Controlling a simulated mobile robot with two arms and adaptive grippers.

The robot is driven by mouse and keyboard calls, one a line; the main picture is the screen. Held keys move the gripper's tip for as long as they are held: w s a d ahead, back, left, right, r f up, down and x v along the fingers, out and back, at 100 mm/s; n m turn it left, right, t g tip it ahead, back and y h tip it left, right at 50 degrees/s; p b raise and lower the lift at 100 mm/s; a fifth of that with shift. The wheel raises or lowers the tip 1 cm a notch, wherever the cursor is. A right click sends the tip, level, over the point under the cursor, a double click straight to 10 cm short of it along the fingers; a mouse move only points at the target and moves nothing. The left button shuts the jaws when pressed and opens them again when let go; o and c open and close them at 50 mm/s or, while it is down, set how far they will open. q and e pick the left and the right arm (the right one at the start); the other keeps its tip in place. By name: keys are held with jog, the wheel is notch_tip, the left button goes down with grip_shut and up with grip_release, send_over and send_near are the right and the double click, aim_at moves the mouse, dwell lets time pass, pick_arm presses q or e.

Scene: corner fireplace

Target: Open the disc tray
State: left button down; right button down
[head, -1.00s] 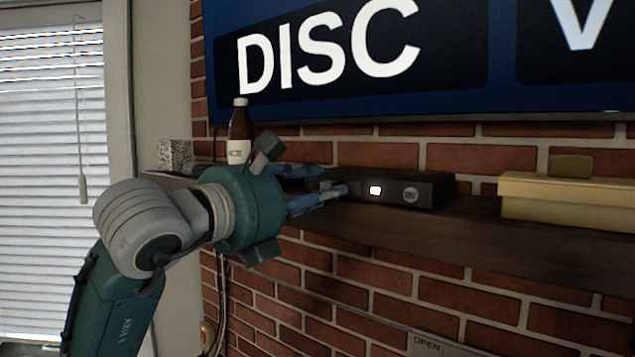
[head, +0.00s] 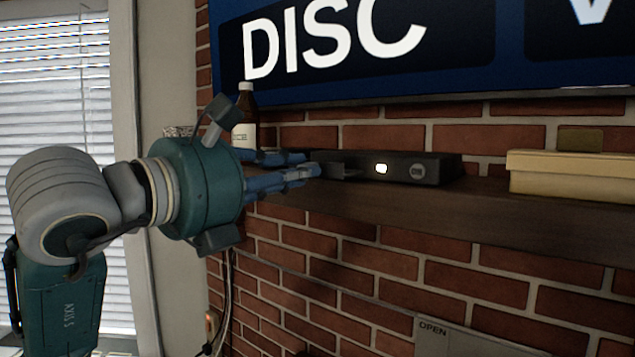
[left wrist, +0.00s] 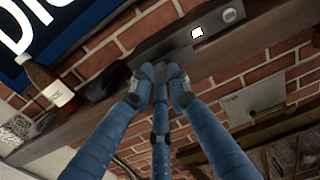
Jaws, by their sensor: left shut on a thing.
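The black disc player (head: 440,170) lies on the mantel shelf, with a lit white square and a round badge on its front. Its dark disc tray (head: 346,172) sticks out from the left part of the front. In the left wrist view the tray (left wrist: 176,60) also stands out from the player (left wrist: 222,34). My left gripper (head: 312,170) has its blue fingers shut on the tray's front end; the fingertips (left wrist: 162,80) hide that end. My right gripper is in neither view.
The wooden mantel shelf (head: 480,215) runs along a brick wall. A brown bottle (head: 246,105) stands behind my left gripper. A cream box (head: 570,178) sits to the right. A screen reading DISC (head: 345,45) hangs above. The space before the shelf is free.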

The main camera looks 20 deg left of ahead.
pick_arm(q)
jog(key=shift+v, duration=1.1)
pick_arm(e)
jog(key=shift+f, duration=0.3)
pick_arm(q)
jog(key=shift+w, duration=0.1)
jog(key=c, duration=1.7)
grip_release()
jog(key=shift+o, duration=0.2)
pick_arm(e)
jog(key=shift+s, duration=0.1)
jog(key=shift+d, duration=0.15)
pick_arm(q)
jog(key=v, duration=1.2)
